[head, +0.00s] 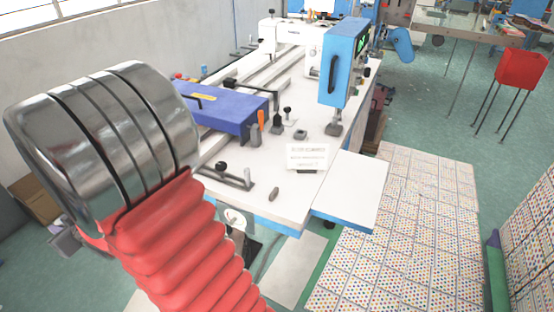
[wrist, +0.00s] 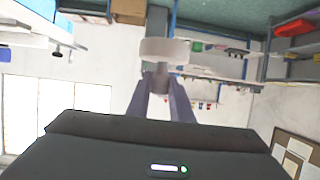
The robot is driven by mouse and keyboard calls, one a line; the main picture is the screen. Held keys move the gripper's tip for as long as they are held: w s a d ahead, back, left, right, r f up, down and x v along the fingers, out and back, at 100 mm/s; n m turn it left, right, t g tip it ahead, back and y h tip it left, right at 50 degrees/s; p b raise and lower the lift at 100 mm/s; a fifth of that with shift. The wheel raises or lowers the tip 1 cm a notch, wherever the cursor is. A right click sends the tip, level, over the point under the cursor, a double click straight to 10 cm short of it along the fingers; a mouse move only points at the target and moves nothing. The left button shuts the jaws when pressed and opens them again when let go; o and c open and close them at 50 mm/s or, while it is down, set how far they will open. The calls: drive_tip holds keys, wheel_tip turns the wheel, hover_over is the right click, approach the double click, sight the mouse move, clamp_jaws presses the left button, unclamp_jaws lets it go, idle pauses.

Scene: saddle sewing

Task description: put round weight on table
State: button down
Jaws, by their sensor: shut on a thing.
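My gripper (wrist: 161,82) shows in the wrist view, its two fingers closing together on the round weight (wrist: 165,49). The weight looks like a pale grey, wide disc at the fingertips, with a grey stem or part above it. It is held in the air, apart from any surface. The white table (head: 262,190) with blue edges is in the middle of the head view, with a small white side leaf (head: 350,188) at its front right.
On the table stand a blue-purple box (head: 215,108), a blue control panel (head: 343,62), a sewing machine head (head: 290,38), small dark fittings and a white sign (head: 308,157). The table's front middle is mostly clear. A red bin (head: 521,69) stands far right. Shelves (wrist: 225,65) show in the wrist view.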

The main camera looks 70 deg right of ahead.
drive_tip(key=s+d+r+m+g+h, duration=0.25)
drive_tip(key=s+d, duration=0.25)
drive_tip(key=d, duration=0.6)
drive_tip(key=s+d+r+m+g+h, duration=0.1)
drive_tip(key=s+d+m+h, duration=0.3)
drive_tip(key=d, duration=0.7)
drive_tip(key=s+d+r+m+g+h, duration=0.15)
drive_tip(key=s+d+m+h, duration=0.3)
drive_tip(key=d, duration=0.65)
drive_tip(key=s+d+m+g, duration=0.3)
drive_tip(key=s+d+g, duration=0.1)
drive_tip(key=s, duration=0.6)
drive_tip(key=s+d+m+g+h, duration=0.1)
drive_tip(key=s+d+m+g, duration=0.2)
drive_tip(key=s, duration=0.8)
drive_tip(key=s+d+m+g, duration=0.3)
drive_tip(key=s+d+g, duration=0.2)
drive_tip(key=s, duration=0.6)
drive_tip(key=d+f, duration=0.1)
drive_tip(key=d, duration=0.1)
drive_tip(key=shift+d, duration=0.3)
drive_tip(key=shift+f, duration=2.85)
drive_tip(key=shift+f, duration=2.1)
